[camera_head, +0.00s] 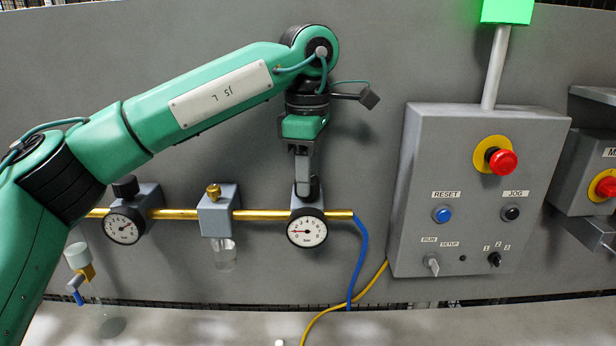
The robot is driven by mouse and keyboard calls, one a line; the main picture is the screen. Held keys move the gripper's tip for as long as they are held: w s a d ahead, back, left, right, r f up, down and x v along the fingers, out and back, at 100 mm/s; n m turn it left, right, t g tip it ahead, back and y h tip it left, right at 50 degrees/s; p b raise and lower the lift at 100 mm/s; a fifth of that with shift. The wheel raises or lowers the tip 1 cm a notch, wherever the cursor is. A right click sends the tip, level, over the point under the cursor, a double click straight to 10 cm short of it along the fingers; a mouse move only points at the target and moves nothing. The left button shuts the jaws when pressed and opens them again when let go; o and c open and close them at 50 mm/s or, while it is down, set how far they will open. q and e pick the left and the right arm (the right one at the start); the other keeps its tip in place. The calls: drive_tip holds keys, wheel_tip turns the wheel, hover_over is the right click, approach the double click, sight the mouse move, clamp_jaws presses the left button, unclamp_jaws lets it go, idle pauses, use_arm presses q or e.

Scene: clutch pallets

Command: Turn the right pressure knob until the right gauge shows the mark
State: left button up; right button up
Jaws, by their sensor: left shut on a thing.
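My left gripper (306,192) points straight down, shut on the black right pressure knob on top of the right regulator. The fingers hide most of that knob. The right gauge (307,231) is a round white dial with a black rim, just below the gripper. My right gripper is not in view.
A brass pipe (262,214) joins the regulators and a grey filter block (219,212). A blue hose (360,262) hangs from its right end. A grey control box (470,190) with a red stop button (502,161) stands to the right. A yellow cable (345,303) runs below.

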use_arm(q)
drive_tip(key=n+b, duration=0.1)
drive_tip(key=n, duration=0.5)
idle(0.5)
drive_tip(key=o, duration=1)
drive_tip(key=shift+w+r+b, duration=0.1)
drive_tip(key=shift+r+b, duration=0.2)
drive_tip(key=shift+r, duration=0.25)
drive_tip(key=shift+r+p, duration=0.45)
drive_tip(key=shift+r, duration=5.9)
